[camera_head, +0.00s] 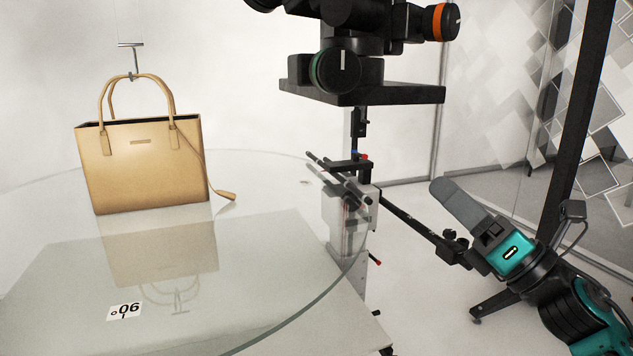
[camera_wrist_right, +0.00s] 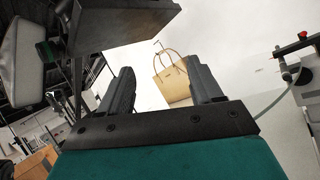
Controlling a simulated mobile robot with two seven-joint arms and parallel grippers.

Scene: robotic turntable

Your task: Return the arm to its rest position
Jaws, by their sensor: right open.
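My right gripper (camera_head: 462,208) is at the right of the head view, on a teal and black arm that comes in from the lower right. It is away from the glass turntable and holds nothing. In the right wrist view its two dark fingers (camera_wrist_right: 160,88) stand apart with an empty gap between them. A tan handbag (camera_head: 145,165) stands upright on the turntable, its handles up at a thin hanging hook. The bag also shows in the right wrist view (camera_wrist_right: 174,82), in the distance beyond the fingers. My left gripper is not in view.
The round glass turntable (camera_head: 285,290) fills the left, with a 90° label (camera_head: 124,311) on it. A black camera stand (camera_head: 362,93) with clamps rises between the turntable and my right arm. A dark post (camera_head: 578,120) and patterned glass panel stand at the right.

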